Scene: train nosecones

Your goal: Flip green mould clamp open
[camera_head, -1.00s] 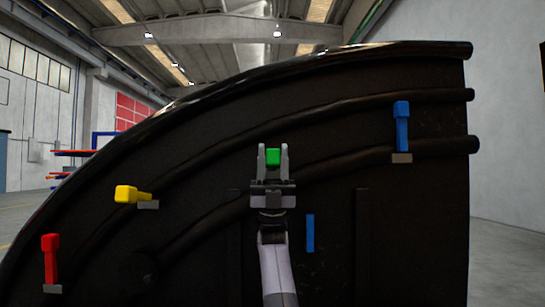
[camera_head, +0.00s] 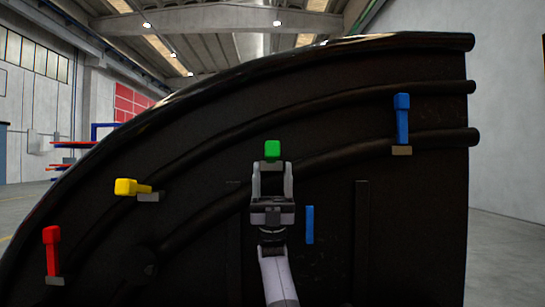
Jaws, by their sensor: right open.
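The green mould clamp (camera_head: 272,150) is on the large dark mould (camera_head: 330,200), near the middle of the view. Its block-shaped green top shows; its lower part is hidden behind my gripper. My right gripper (camera_head: 272,168) comes up from below with its two fingers apart and pointing up. The fingertips are just below the green top in the picture, one on each side. I cannot tell whether they touch the clamp. My left gripper is not in view.
A red clamp (camera_head: 52,250) stands upright at the lower left. A yellow clamp (camera_head: 127,187) lies sideways. A blue clamp (camera_head: 402,118) stands upright at the upper right. A blue strip (camera_head: 310,225) is right of my arm. Curved ribs cross the mould.

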